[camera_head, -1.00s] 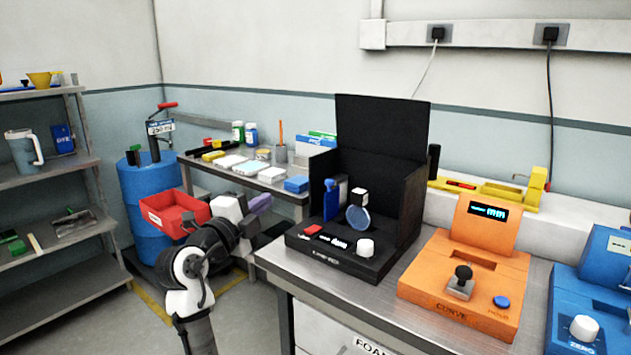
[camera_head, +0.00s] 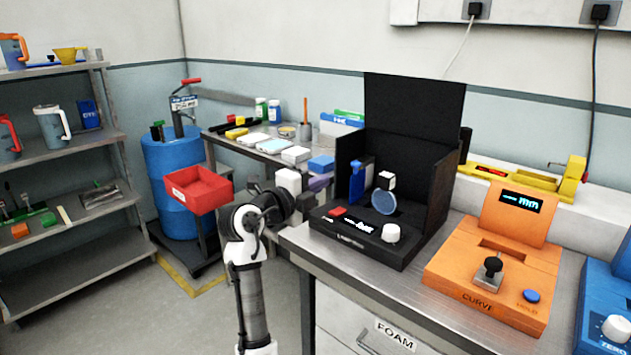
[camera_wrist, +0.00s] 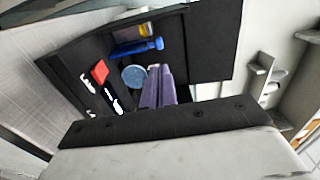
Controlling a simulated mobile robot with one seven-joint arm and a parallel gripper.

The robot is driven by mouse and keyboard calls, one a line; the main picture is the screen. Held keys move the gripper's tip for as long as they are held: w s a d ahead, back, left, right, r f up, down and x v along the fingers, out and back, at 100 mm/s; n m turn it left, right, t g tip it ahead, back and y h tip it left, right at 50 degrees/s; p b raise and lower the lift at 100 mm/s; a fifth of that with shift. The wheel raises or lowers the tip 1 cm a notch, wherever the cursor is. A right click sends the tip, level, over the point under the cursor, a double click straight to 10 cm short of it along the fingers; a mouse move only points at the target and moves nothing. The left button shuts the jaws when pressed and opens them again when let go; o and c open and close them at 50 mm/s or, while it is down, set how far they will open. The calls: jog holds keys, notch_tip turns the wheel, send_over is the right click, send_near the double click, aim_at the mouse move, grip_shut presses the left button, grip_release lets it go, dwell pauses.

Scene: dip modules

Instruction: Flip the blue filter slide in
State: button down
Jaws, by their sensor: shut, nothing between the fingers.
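The blue filter slide (camera_head: 357,184) stands upright at the left inside the open black lamp box (camera_head: 420,197). In the wrist view the blue slide (camera_wrist: 137,47) lies beyond my fingertips, near the top. A pale blue round disc (camera_head: 384,202) stands to its right on a small mount; it also shows in the wrist view (camera_wrist: 133,76). My gripper (camera_head: 326,180) has purple fingers, just left of the box in the head view. In the wrist view my gripper (camera_wrist: 159,68) is shut and empty, with its fingers together. It appears apart from the slide.
The box front has a red switch (camera_head: 338,211) and a white knob (camera_head: 390,233). An orange device (camera_head: 495,262) stands to the right on the metal bench. A red bin (camera_head: 198,190) and a blue drum (camera_head: 170,165) are at the left. A cluttered side bench (camera_head: 250,152) stands behind.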

jog(key=p, duration=0.3)
send_near(361, 171)
jog(key=w+d+r, duration=0.2)
jog(key=w, duration=0.1)
jog(key=shift+w+r, duration=0.1)
jog(key=shift+r, duration=0.15)
jog(key=shift+w+d+f+b, duration=0.15)
jog(key=shift+w+b, duration=0.1)
jog(key=shift+b, duration=0.2)
jog(key=b+x, duration=0.4)
jog(key=x, duration=0.1)
jog(key=shift+w+d, duration=0.2)
jog(key=shift+w, duration=0.15)
jog(key=shift+r, duration=0.3)
